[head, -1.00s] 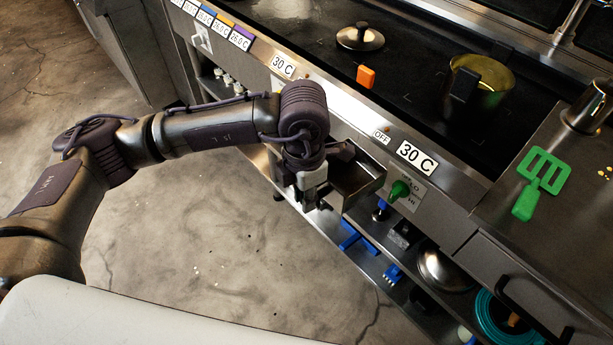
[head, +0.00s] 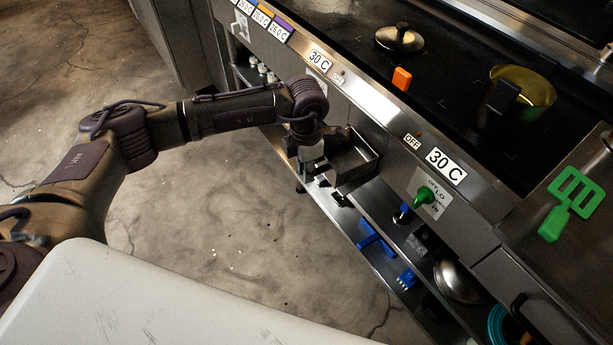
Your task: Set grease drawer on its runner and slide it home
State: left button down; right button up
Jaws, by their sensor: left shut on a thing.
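The grease drawer (head: 353,163) is an open metal box at the front of the griddle counter, below its front panel. My left gripper (head: 314,165) is shut on the drawer's near left side. The drawer sticks out from the counter front, its open top facing up. The runner is hidden behind the drawer and the panel, so I cannot tell whether the drawer rests on it. My right gripper is not in view.
A green knob (head: 425,194) is right of the drawer. A lower shelf holds blue tools (head: 375,238) and a metal bowl (head: 459,281).

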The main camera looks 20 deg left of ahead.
pick_arm(q)
notch_tip(320, 180, down, 4)
jog(key=shift+r, duration=0.25)
jog(key=c, duration=1.1)
grip_release()
